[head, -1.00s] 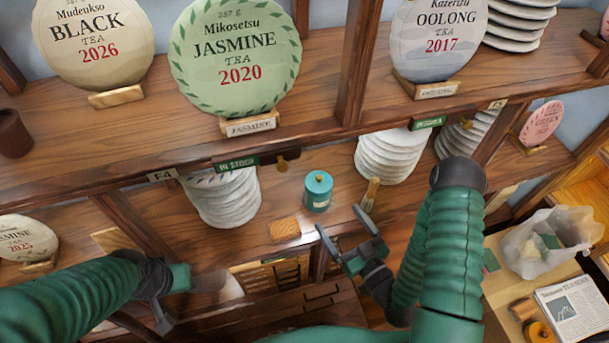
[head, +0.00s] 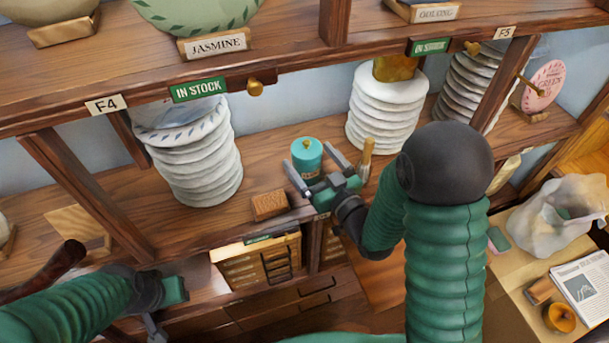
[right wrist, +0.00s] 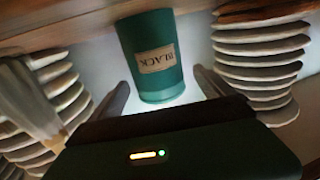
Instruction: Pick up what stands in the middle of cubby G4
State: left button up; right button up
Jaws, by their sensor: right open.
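A teal tin (head: 306,157) with a round knob on its lid stands upright in the middle of the lower cubby, between two stacks of wrapped cakes. In the right wrist view the tin (right wrist: 152,62) appears upside down with a label reading BLACK. My right gripper (head: 308,160) is open, with one finger on each side of the tin in the head view. The wrist view shows the fingers near the tin's sides; I cannot tell whether they touch it. My left gripper (head: 163,308) is low at the left, its fingers partly hidden. No G4 tag is readable.
Cake stacks stand left (head: 195,155) and right (head: 385,110) of the tin. A wooden block (head: 269,206) lies at the shelf's front, left of my right gripper. A brush (head: 366,160) stands just right of it. The upper shelf edge (head: 140,108) runs above.

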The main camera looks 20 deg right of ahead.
aim_at(300, 143)
jog(key=shift+w+d, duration=0.15)
jog(key=x, duration=0.1)
jog(key=p+x, duration=0.1)
jog(key=x, duration=0.1)
jog(key=r+x, duration=0.1)
jog(key=shift+w+p, duration=0.35)
jog(key=shift+w, duration=0.05)
jog(key=shift+w+a+f, duration=0.1)
jog(key=shift+w+a, duration=0.05)
jog(key=shift+a, duration=0.2)
jog(key=c, duration=0.3)
jog(key=shift+d, duration=0.2)
jog(key=c, duration=1.4)
pick_arm(q)
jog(key=shift+w+d+r, duration=0.1)
jog(key=shift+d+r, duration=0.15)
jog(key=shift+r, duration=0.25)
pick_arm(e)
jog(key=shift+a, duration=0.1)
